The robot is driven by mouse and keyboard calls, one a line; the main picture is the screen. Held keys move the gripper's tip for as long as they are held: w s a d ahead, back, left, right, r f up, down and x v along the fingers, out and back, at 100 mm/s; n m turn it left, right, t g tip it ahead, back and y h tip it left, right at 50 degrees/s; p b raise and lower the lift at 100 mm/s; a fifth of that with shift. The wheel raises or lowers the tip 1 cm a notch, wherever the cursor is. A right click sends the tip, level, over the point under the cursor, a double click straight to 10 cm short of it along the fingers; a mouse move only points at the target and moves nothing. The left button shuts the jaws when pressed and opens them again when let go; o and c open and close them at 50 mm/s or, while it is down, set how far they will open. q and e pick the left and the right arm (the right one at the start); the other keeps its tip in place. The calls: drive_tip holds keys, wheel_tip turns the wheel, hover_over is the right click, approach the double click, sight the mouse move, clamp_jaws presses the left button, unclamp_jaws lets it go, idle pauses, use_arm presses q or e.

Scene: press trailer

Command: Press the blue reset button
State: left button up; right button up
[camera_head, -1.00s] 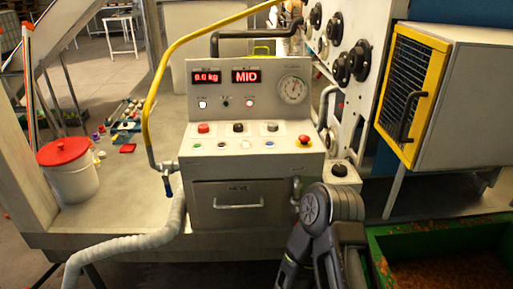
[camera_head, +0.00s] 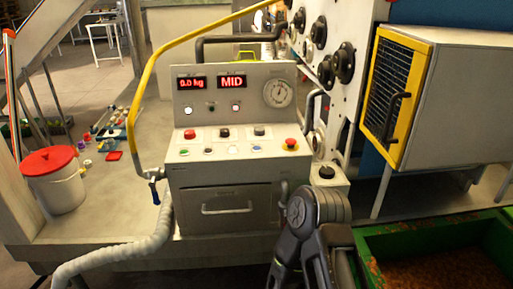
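The blue button (camera_head: 255,147) is a small button at the right end of the lower row on the sloped top of the grey console (camera_head: 225,173). Nothing touches it. A dark joint and links of one of my arms (camera_head: 317,208) rise from the bottom edge, in front of the console's lower right corner. No gripper fingers show on this arm. My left gripper is out of view.
Larger red, black and black knobs sit behind the small row. A red mushroom button (camera_head: 290,143) on yellow is to the right. A white hose (camera_head: 125,248) hangs at the left, by a red-lidded bucket (camera_head: 58,185). A green bin (camera_head: 420,240) stands at the right.

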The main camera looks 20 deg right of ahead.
clamp_jaws()
idle(1.2)
